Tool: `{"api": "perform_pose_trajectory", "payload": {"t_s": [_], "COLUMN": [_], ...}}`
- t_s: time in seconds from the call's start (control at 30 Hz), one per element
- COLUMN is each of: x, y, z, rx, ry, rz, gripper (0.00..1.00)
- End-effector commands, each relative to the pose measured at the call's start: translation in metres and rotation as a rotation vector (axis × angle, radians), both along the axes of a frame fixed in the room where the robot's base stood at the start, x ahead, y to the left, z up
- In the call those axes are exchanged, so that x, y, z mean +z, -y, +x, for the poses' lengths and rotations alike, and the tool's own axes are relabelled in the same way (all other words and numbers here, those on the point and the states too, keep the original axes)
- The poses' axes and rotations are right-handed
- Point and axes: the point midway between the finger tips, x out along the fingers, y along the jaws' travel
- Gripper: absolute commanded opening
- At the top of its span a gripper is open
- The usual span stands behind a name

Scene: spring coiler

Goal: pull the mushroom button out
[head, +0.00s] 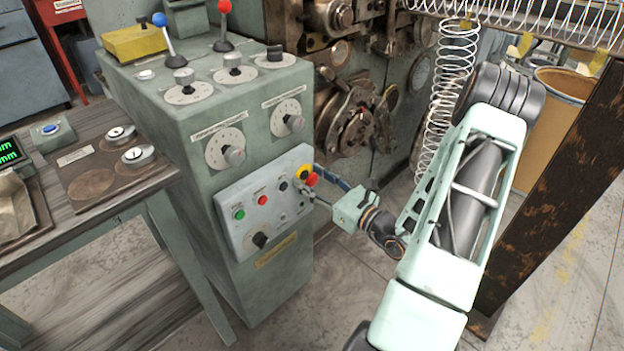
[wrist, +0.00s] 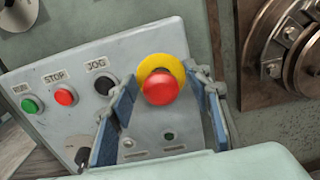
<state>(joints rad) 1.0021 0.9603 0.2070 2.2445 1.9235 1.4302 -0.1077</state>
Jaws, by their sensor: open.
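The mushroom button (wrist: 161,87) is a red dome on a yellow round base, on the sloped grey control panel. In the head view the red button (head: 311,180) shows at the panel's upper right, partly hidden by my gripper (head: 314,184). In the wrist view my gripper (wrist: 163,100) is open. Its two blue-lined fingers stand to the left and right of the button, with a gap on each side. I cannot tell how far the fingertips are from the panel face.
The panel (head: 277,237) also carries a green button (wrist: 31,104), a red STOP button (wrist: 64,96), a black JOG button (wrist: 104,84) and a black knob (head: 261,240). Machine parts (head: 355,115) stand to the right. A hanging wire coil (head: 437,120) is close to my arm.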

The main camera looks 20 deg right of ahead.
Motion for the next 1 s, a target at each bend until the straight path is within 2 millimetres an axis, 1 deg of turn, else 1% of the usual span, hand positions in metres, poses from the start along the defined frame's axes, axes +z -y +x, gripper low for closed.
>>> {"api": "perform_pose_trajectory", "payload": {"t_s": [0.07,0.47,0.67,0.83,1.0], "x": [0.0,0.0,0.0,0.0,-0.001], "y": [0.0,0.0,0.0,0.004,0.004], "z": [0.0,0.0,-0.001,-0.011,-0.011], "rx": [0.0,0.0,0.0,-0.001,-0.001], "ry": [0.0,0.0,-0.001,-0.004,-0.004], "rz": [0.0,0.0,0.0,0.002,0.001], "gripper": [0.45,0.01,0.0,0.0,0.0]}}
